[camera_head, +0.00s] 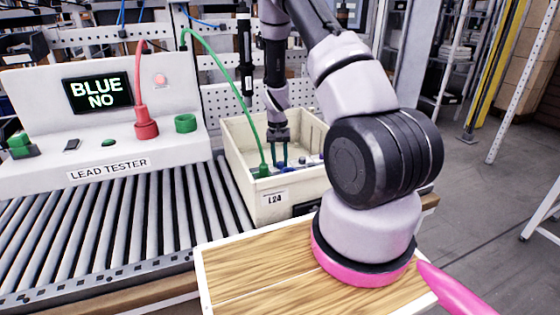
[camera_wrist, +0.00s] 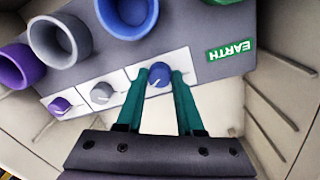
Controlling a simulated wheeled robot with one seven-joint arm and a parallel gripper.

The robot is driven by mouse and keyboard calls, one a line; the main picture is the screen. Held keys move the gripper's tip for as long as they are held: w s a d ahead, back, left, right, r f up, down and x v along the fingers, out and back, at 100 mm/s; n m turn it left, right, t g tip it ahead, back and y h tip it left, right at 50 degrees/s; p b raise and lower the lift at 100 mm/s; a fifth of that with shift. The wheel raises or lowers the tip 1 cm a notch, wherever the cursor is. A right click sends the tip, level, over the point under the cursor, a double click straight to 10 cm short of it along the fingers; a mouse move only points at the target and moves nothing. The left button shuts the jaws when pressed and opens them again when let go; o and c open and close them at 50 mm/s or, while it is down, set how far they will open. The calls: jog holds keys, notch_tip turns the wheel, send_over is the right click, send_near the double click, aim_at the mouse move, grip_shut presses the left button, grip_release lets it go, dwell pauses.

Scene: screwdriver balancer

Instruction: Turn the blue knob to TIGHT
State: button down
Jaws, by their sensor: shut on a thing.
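The blue knob (camera_wrist: 159,74) shows in the wrist view on a white plate of a grey panel (camera_wrist: 195,45). A pale pointer mark shows on it, but its setting and any TIGHT label are too small to read. My gripper (camera_wrist: 159,82) has its two teal fingers on either side of the knob, shut on it. In the head view my gripper (camera_head: 281,161) reaches down into the cream box (camera_head: 262,211) labelled L24; the knob cannot be made out clearly there.
A grey knob (camera_wrist: 102,93) and a purple knob (camera_wrist: 60,106) sit left of the blue one. Blue, grey and purple cups (camera_wrist: 52,42) stand behind. The lead tester (camera_head: 109,150) reads BLUE NO. A green lead (camera_head: 228,75) arches to the box. Box walls surround my gripper.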

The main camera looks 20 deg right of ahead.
aim_at(279, 162)
dwell(0.4)
jog(key=c, duration=0.5)
grip_release()
jog(key=shift+c, duration=0.2)
jog(key=shift+r, duration=0.1)
notch_tip(279, 162, up, 11)
jog(key=shift+w+a+f, duration=0.15)
jog(key=shift+a+f, duration=0.05)
jog(key=shift+a, duration=0.05)
